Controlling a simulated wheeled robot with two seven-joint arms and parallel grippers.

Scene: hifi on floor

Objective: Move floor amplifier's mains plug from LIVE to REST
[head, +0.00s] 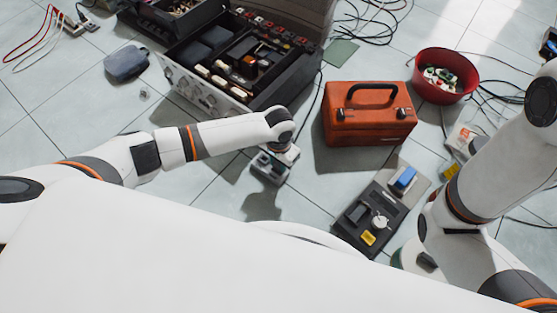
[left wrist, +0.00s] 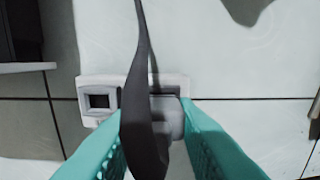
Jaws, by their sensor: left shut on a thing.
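In the left wrist view my left gripper (left wrist: 152,118) has its teal fingers closed on both sides of the grey mains plug (left wrist: 170,117). A dark cable (left wrist: 139,70) runs from the plug up across the picture and hides part of it. The plug is over the right half of a white socket block (left wrist: 182,82); I cannot tell if it is seated or just above. The block's left square opening (left wrist: 99,101) is dark and empty. No LIVE or REST lettering is legible. In the head view my left gripper (head: 270,168) is low over the floor. My right gripper does not show.
The open hi-fi amplifier case (head: 205,90) stands behind my left arm. A red toolbox (head: 368,115) and a dark box with a blue part (head: 372,215) stand to the right. A red bowl (head: 443,80) and loose cables lie beyond. Tiles left of the arm are mostly clear.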

